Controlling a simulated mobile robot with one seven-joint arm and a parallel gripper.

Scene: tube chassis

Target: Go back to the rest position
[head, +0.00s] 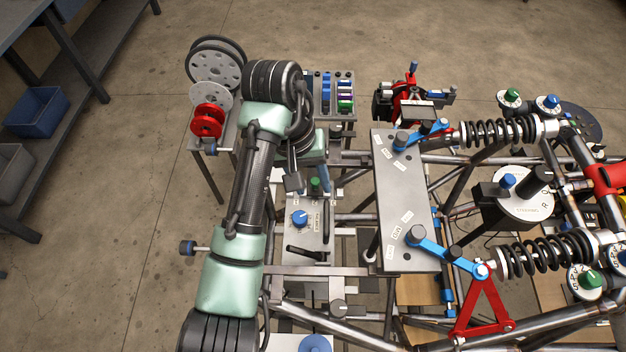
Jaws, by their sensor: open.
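My arm reaches up the left-centre of the head view, bends at its far end, and comes back down over the chassis. My gripper (309,184) is at the end of the wrist, pointing down above the grey panel (308,245) with a blue knob (299,217). It is open, with nothing seen between its fingers. The wrist hides part of the gripper.
The tube chassis (350,271) fills the right, with a grey plate (403,205), coil-over shocks (498,131) and a red bracket (483,310). A side stand holds wheels (216,62) and a red hub (206,121). A shelf with a blue bin (37,112) stands left. Floor between is clear.

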